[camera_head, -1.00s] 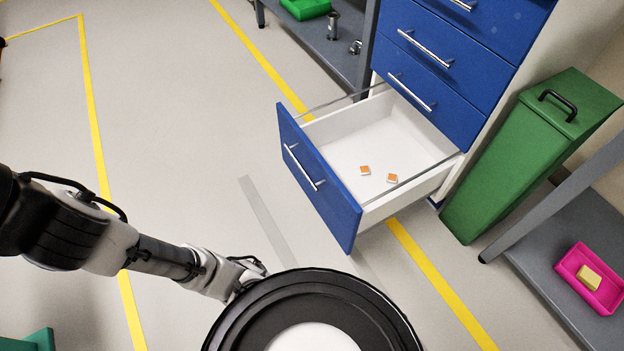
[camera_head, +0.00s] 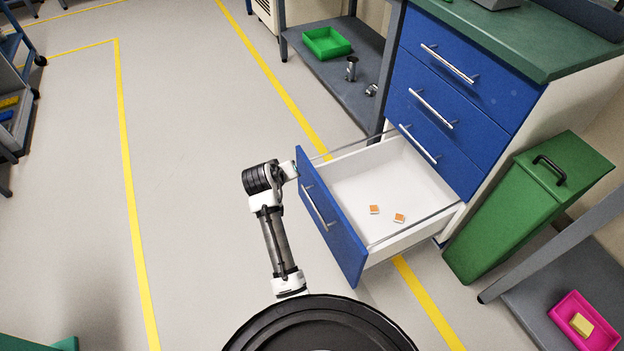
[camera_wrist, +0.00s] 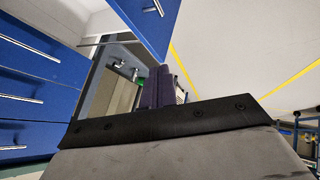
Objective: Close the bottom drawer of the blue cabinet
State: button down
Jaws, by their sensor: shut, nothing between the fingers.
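The blue cabinet (camera_head: 480,135) stands at the right in the head view, its upper drawers shut. Its bottom drawer (camera_head: 345,248) is pulled well out, with a blue front, a bar handle and a white inside. Two small orange-and-white pieces (camera_head: 375,209) (camera_head: 399,218) lie in it. My gripper (camera_head: 294,169) is at the far left corner of the drawer front; its tips are partly hidden, and I cannot tell whether it touches. In the wrist view the dark fingers (camera_wrist: 156,87) are together and empty, close by the blue drawer front (camera_wrist: 148,22).
A green bin (camera_head: 520,205) stands right of the cabinet. A grey shelf (camera_head: 345,90) with a green tray (camera_head: 326,42) and metal parts is behind, left of the cabinet. A pink tray (camera_head: 575,328) sits at lower right. The floor left of the drawer is clear.

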aim_at(317, 184)
jog(key=shift+g+h, duration=0.4)
jog(key=shift+g, duration=0.3)
jog(key=w+d+f, duration=0.1)
jog(key=d+f, duration=0.1)
jog(key=f, duration=0.2)
jog(key=w+d+f, duration=0.2)
jog(key=f, duration=0.1)
jog(key=w+d+f+b, duration=0.1)
jog(key=w+d+f, duration=0.1)
jog(key=f, duration=0.2)
jog(key=shift+d+f, duration=0.2)
jog(key=shift+f, duration=0.15)
jog(key=shift+w+d, duration=0.3)
jog(key=shift+d, duration=0.15)
jog(key=shift+w+d, duration=0.3)
jog(key=shift+d, duration=0.2)
jog(key=w+d+b, duration=0.5)
jog(key=w+d, duration=0.2)
jog(key=d, duration=0.5)
jog(key=w+d+b, duration=0.5)
jog(key=w+d, duration=0.2)
jog(key=d, duration=0.5)
jog(key=shift+d+b, duration=0.3)
jog(key=shift+w, duration=0.1)
